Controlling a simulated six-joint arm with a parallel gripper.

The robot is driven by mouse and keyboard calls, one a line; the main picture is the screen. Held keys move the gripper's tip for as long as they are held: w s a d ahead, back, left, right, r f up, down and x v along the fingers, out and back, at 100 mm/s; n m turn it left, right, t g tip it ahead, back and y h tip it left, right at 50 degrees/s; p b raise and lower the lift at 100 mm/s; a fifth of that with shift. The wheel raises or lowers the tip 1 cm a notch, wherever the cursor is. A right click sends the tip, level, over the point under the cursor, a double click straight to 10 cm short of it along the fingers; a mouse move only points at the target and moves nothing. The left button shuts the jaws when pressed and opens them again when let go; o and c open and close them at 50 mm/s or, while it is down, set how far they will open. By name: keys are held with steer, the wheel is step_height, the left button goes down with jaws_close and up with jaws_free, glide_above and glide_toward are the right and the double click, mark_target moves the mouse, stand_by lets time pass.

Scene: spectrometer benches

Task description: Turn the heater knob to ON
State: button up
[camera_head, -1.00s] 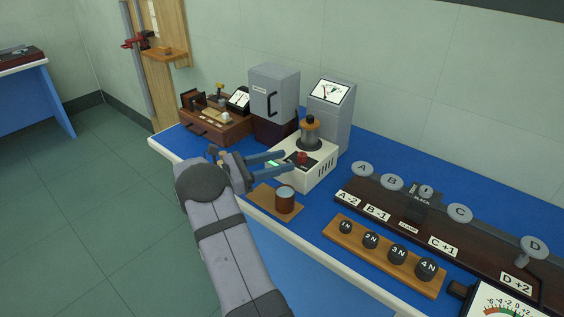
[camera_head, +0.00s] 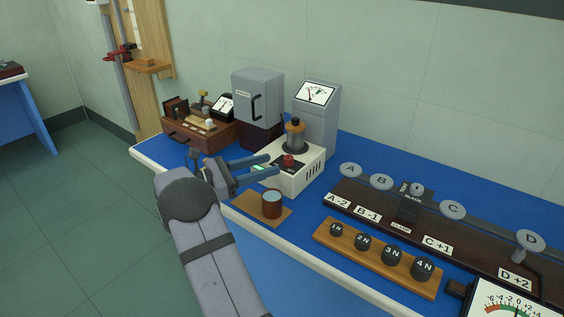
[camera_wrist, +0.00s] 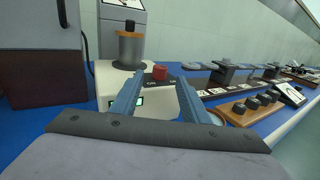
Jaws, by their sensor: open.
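The red heater knob (camera_head: 288,161) sits on a dark plate on top of the white heater box (camera_head: 299,174). It also shows in the wrist view (camera_wrist: 159,72), just beyond my fingers and between them. My gripper (camera_head: 274,165) is open and empty, its two blue fingers reaching over the front of the box toward the knob. I cannot tell whether a finger touches the knob. A green display (camera_wrist: 140,102) on the box's front is partly hidden by a finger.
A copper-coloured cup (camera_head: 271,204) stands on a wooden board before the box. A spool-topped post (camera_head: 295,135) rises behind the knob. A grey cabinet (camera_head: 256,98) and a dial meter (camera_head: 317,112) stand behind. A row of black weights (camera_head: 391,252) lies right.

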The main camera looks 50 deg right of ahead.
mark_target(284, 161)
steer(key=shift+p+x, duration=0.3)
steer(key=shift+x, duration=2.6)
steer(key=shift+c, duration=0.4)
jaws_close()
